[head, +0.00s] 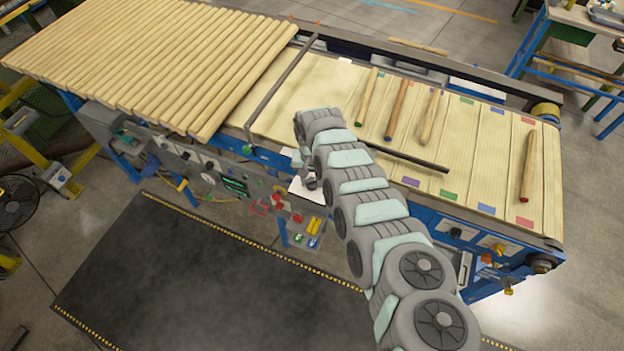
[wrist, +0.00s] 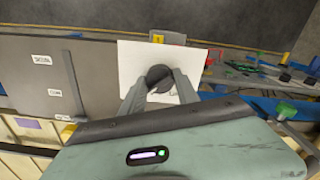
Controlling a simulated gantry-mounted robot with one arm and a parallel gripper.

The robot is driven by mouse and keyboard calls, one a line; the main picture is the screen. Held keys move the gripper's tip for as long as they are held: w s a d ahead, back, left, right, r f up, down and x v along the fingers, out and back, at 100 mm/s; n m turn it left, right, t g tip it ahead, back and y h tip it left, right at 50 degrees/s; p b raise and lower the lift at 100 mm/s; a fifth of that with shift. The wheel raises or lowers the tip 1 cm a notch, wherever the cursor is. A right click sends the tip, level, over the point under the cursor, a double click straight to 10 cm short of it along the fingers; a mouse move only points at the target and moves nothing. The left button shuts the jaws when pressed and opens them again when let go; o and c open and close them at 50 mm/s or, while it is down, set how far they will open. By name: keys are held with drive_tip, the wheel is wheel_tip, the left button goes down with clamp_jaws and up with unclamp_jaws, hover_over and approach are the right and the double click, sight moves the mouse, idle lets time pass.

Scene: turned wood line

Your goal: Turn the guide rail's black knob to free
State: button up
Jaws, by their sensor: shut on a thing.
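The black knob (wrist: 159,77) is round and dark, in front of a white plate (wrist: 135,60) in the wrist view. My gripper (wrist: 161,85) has one finger on each side of the knob and is shut on it. The knob's pointer and any marks on the plate cannot be made out. In the head view my gripper (head: 308,178) is at the front side of the conveyor, beside the white plate (head: 306,193); the knob is hidden there. A dark bar (head: 405,156) lies over the belt behind my arm; I cannot tell whether it is the guide rail.
Several loose turned rods, one of them brown (head: 395,110), lie on the belt (head: 340,85). A row of rods (head: 150,60) covers the left end. Colored controls (head: 314,226) sit below the plate. A dark mat (head: 190,270) covers the floor in front.

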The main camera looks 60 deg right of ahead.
clamp_jaws()
drive_tip(key=shift+r+n+p, duration=0.15)
drive_tip(key=shift+n+p, duration=0.2)
drive_tip(key=shift+n, duration=0.35)
drive_tip(key=n, duration=0.3)
drive_tip(key=shift+n, duration=0.3)
drive_tip(key=n, duration=0.3)
drive_tip(key=shift+f+n, duration=0.2)
drive_tip(key=shift+n, duration=0.1)
drive_tip(key=n+b, duration=0.2)
drive_tip(key=n, duration=0.2)
drive_tip(key=n+b, duration=0.1)
drive_tip(key=n, duration=0.4)
drive_tip(key=shift+n, duration=0.3)
